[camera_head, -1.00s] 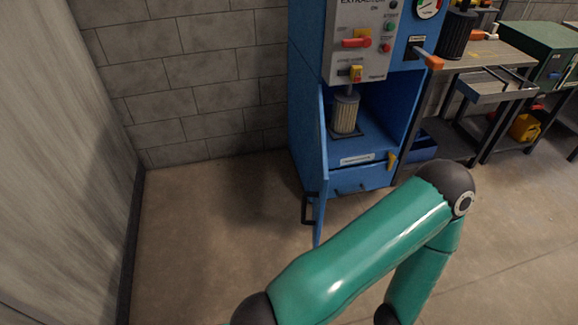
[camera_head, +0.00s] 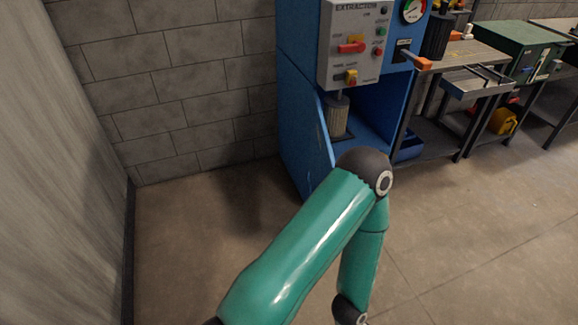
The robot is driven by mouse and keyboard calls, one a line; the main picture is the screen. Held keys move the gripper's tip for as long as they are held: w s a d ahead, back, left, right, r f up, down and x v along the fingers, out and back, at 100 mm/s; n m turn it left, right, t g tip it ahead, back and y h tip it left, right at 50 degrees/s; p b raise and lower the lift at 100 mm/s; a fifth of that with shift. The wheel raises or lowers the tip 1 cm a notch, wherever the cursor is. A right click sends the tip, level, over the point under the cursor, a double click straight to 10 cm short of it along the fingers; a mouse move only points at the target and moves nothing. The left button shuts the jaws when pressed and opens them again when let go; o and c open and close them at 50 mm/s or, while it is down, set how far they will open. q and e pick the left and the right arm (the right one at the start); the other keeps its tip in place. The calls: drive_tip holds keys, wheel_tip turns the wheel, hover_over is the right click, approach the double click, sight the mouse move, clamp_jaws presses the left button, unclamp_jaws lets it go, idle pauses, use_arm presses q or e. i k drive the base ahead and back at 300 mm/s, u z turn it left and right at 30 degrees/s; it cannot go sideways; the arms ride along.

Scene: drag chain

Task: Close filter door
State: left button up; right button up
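The blue extraction cabinet (camera_head: 301,125) stands against the wall, and its lower compartment is open. The filter door (camera_head: 325,140) is a blue panel hinged at the left of the opening. It stands swung out and is seen nearly edge-on. Neither gripper shows in the view.
A control panel (camera_head: 354,45) with red and green buttons sits above the opening. An orange-tipped handle (camera_head: 423,64) sticks out at the right. Workbenches with a green box (camera_head: 520,45) stand further right. A block wall and a grey panel bound the left. The floor at right is clear.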

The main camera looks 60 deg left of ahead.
sight(322, 158)
drive_tip(key=z, duration=1.45)
drive_tip(key=i, duration=0.1)
drive_tip(key=u, duration=3.2)
drive_tip(key=i, duration=1.05)
drive_tip(key=z, duration=0.1)
drive_tip(key=k, duration=0.95)
drive_tip(key=u, duration=0.2)
drive_tip(key=i, duration=0.95)
drive_tip(key=z, duration=0.15)
drive_tip(key=k, duration=0.55)
